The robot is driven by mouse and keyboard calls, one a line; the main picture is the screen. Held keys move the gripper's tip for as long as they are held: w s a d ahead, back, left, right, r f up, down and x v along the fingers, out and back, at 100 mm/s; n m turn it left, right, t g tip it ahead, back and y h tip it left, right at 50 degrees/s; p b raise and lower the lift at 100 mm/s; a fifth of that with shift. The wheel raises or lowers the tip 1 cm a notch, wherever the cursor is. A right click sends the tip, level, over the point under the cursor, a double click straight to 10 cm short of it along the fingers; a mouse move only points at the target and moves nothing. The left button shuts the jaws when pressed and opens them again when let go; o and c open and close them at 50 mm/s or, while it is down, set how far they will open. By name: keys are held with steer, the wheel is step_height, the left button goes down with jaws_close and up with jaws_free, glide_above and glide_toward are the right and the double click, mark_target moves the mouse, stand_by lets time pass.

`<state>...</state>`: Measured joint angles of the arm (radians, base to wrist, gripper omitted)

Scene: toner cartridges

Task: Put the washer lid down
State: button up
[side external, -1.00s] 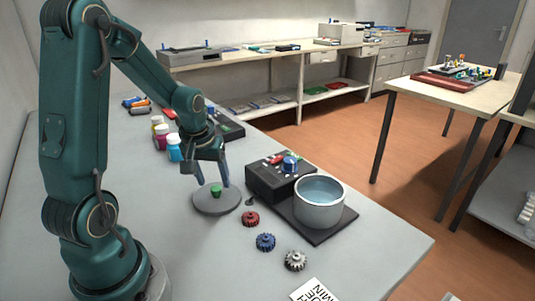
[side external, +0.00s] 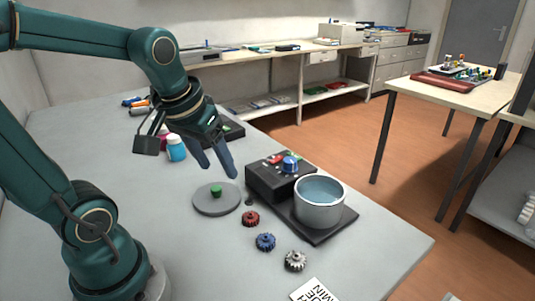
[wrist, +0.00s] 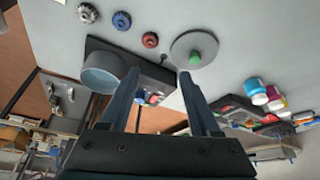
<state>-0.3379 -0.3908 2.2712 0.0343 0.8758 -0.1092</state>
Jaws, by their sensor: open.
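The washer lid (side external: 217,204) is a flat grey disc with a green knob (side external: 216,190). It lies flat on the table, left of the washer. The washer has a black base with a control box (side external: 262,186) and an open grey tub (side external: 319,212) holding bluish water. My gripper (side external: 220,172) is open and empty, above and behind the lid and apart from it. In the wrist view the lid (wrist: 182,51) shows beyond the open fingers (wrist: 160,84), and the tub (wrist: 98,78) is to its left.
Red (side external: 250,219), blue (side external: 265,242) and silver (side external: 295,261) gears lie in front of the washer. Coloured bottles (side external: 176,150) and a dark tray (side external: 228,131) stand behind. A printed card (side external: 314,291) lies at the front. The table left of the lid is clear.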

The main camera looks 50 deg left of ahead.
steer(key=s+d+m+t+h, duration=0.1)
steer(key=s+d+m, duration=0.4)
steer(key=d, duration=0.2)
steer(key=shift+d+t+h, duration=0.3)
steer(key=shift+d+h, duration=0.05)
steer(key=shift+h, duration=0.05)
steer(key=shift+w, duration=0.1)
steer(key=o, duration=0.3)
